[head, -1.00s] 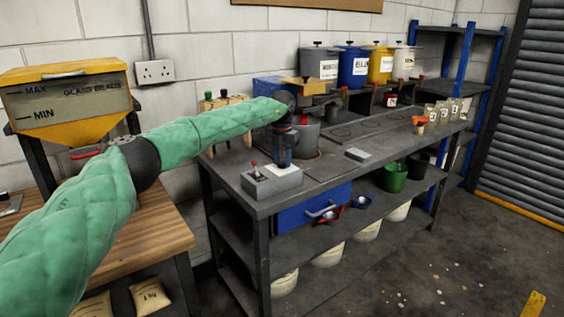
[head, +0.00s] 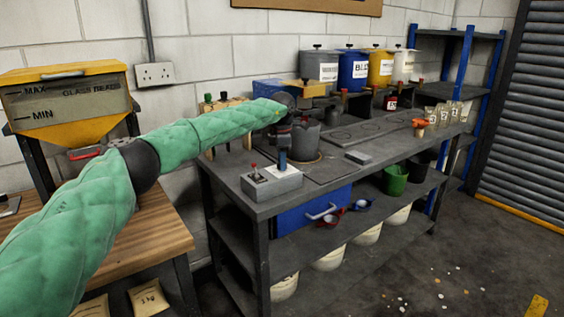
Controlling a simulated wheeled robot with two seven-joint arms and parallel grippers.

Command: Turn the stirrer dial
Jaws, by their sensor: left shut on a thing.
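The grey control box (head: 262,187) sits on the near left corner of the dark workbench. My left gripper (head: 283,167) points straight down onto the right part of the box. It is shut on the stirrer dial, which its fingers hide almost wholly. The stirrer's grey pot (head: 306,139) stands on the bench just behind the gripper, partly covered by my wrist. My right gripper is out of view.
A wooden rack with coloured-topped tools (head: 208,117) stands behind my forearm. Labelled tubs, including a blue one (head: 353,70), line the back. A flat grey block (head: 358,157) lies right of the pot. A glass-beads hopper (head: 70,100) stands at left.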

